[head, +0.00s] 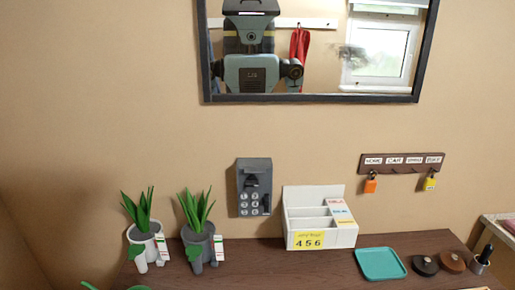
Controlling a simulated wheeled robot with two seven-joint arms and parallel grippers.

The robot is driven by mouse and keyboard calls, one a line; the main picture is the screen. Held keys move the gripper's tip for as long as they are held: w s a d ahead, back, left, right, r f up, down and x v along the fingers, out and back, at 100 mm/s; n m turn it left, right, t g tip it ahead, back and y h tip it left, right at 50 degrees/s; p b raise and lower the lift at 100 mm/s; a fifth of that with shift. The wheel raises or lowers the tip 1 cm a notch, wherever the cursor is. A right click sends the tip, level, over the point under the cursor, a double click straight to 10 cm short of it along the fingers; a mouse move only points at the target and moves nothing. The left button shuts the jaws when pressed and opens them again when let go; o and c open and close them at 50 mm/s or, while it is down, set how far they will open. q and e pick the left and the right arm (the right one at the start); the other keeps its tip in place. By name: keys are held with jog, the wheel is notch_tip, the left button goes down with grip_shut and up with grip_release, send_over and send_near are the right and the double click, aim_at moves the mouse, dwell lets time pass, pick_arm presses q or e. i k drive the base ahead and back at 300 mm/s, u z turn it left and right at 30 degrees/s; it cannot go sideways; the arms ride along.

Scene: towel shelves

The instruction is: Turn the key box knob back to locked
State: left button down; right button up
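The key box (243,197) is a small dark grey box fixed to the wall above the table, near the middle of the head view. Its front carries several pale round buttons in its lower half. A dark part (252,181) above the buttons looks like the knob, but it is too small to tell which way it is turned. Neither of my grippers is in the head view, and nothing touches the key box.
A white organizer (303,196) with a yellow "456" note (310,240) stands right of the key box. Two potted plants (142,243) (203,241) stand left. A teal tray (381,264) lies right. A key rack (402,163) and mirror (310,98) hang on the wall.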

aim_at(251, 181)
jog(key=u, duration=1.3)
jog(key=k, duration=0.45)
jog(key=z, duration=0.1)
